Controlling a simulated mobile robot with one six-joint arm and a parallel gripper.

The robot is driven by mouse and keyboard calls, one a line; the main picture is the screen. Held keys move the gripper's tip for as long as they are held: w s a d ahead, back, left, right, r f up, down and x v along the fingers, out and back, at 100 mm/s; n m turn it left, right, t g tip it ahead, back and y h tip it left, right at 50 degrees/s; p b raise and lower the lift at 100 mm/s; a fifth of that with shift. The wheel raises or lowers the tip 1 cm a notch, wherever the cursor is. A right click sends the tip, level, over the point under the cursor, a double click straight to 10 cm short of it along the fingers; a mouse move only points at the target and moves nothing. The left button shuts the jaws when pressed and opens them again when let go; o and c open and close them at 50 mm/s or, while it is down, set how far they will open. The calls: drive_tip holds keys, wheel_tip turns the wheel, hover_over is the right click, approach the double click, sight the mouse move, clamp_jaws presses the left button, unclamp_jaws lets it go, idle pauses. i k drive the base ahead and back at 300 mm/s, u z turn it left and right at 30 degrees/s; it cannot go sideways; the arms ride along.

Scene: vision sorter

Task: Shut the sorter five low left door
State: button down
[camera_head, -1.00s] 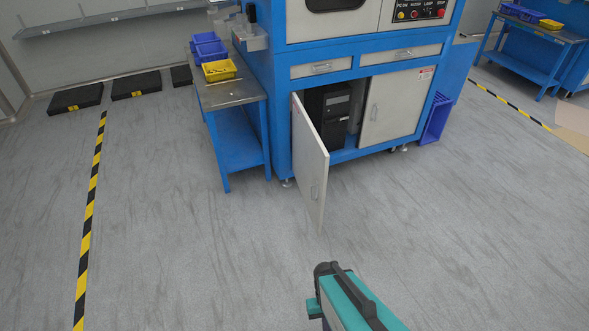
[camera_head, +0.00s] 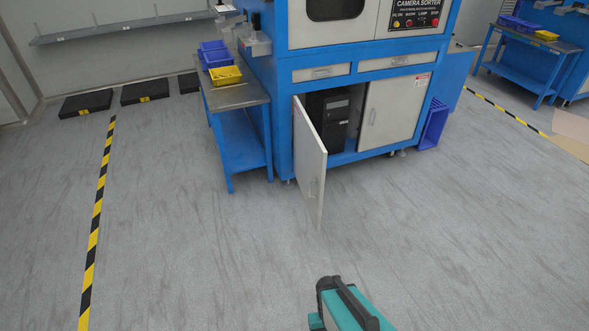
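The blue and white camera sorter (camera_head: 285,110) stands at the upper middle. Its low left door (camera_head: 309,160) is white and swung well open toward me, hinged on its left side. The low right door (camera_head: 390,112) is shut. No gripper fingers show; a teal and black part, which looks like my arm, shows at the bottom, apart from the door with floor between them.
A blue side table (camera_head: 238,135) with blue and yellow bins stands left of the sorter. Black platforms (camera_head: 86,104) lie at the far left, near striped floor tape (camera_head: 97,215). A purple crate (camera_head: 433,124) is right of the sorter. The floor in front is clear.

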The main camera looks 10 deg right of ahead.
sight(310, 153)
drive_tip(key=u, duration=0.05)
drive_tip(key=k, duration=0.5)
drive_tip(key=z, duration=0.05)
drive_tip(key=i, duration=0.9)
drive_tip(key=u, duration=0.85)
